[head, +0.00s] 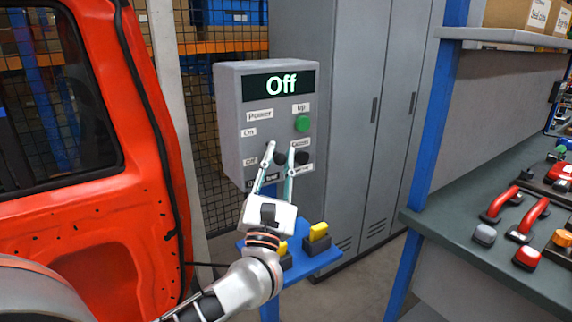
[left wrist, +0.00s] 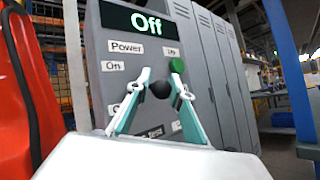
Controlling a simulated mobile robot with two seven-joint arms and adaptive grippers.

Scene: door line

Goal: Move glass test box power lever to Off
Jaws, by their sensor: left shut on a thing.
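The grey glass test box (head: 232,120) stands ahead of me, and its display (head: 281,85) reads "Off" in green. Its front has a "Power" label with "On" above and "Off" below. The lever's black knob (head: 281,158) is low on the panel, near the height of the "Off" label. My left gripper (head: 281,151) reaches up from below and is shut on this knob. In the left wrist view the round black knob (left wrist: 161,89) sits between the two fingertips. The fingers hide part of the lever and lower labels. My right gripper is out of view.
A green button (head: 302,124) under "Up" and another dark control (head: 303,157) are to the right of the knob. A red car body (head: 90,240) is close on the left. A workbench (head: 490,265) with red-handled tools is on the right. Grey lockers (head: 355,130) stand behind.

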